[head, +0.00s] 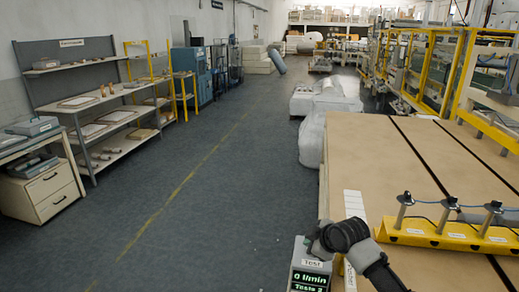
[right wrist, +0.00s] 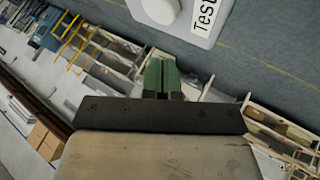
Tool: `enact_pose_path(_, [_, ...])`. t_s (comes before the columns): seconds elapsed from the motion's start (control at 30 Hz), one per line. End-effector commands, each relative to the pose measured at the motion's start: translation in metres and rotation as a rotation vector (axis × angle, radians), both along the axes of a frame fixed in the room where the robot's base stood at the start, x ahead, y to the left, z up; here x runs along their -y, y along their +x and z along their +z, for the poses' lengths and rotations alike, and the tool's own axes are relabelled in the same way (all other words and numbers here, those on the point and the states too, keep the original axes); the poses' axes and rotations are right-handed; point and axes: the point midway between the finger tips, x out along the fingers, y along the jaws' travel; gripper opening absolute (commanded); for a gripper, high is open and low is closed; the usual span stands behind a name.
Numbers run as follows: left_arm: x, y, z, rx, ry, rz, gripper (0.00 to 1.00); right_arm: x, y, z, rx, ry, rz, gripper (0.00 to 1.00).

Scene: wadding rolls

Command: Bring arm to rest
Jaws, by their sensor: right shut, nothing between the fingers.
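My right arm comes in at the bottom of the head view, and its dark right gripper (head: 320,243) is by the top of a grey test box (head: 311,267) with a green display. In the right wrist view the green fingers of this gripper (right wrist: 161,74) are together with nothing between them. A corner of a white unit marked "Test" (right wrist: 201,17) shows beyond them, apart from the fingertips in that picture. My left gripper is not in view.
A large brown-topped table (head: 375,150) fills the right side, with a yellow rail (head: 425,236) carrying metal posts close to my right arm. Shelving (head: 95,105) and a drawer cabinet (head: 42,192) stand at the left. The grey floor (head: 215,190) between is clear.

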Motion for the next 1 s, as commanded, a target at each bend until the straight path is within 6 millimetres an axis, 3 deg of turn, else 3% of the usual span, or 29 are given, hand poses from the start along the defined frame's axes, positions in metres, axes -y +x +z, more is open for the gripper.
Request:
enact_pose_path(0.03, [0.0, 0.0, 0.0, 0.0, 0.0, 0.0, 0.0, -0.011, -0.023, -0.021, -0.041, 0.019, -0.007, 0.0])
enact_pose_path(0.2, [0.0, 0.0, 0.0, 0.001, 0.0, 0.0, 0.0, -0.033, -0.112, -0.069, -0.176, 0.087, -0.116, 0.0])
enact_pose_path(0.33, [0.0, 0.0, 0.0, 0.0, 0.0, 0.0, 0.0, -0.035, -0.182, -0.091, -0.276, 0.134, -0.25, 0.0])
enact_pose_path(0.5, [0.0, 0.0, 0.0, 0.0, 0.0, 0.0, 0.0, -0.022, -0.265, -0.099, -0.379, 0.175, -0.462, 0.0])
enact_pose_path(0.7, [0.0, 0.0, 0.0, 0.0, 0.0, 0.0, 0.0, -0.004, -0.324, -0.095, -0.446, 0.192, -0.645, 0.0])
enact_pose_path(1.0, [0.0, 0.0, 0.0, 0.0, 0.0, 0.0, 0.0, 0.019, -0.386, -0.082, -0.502, 0.192, -0.857, 0.0])
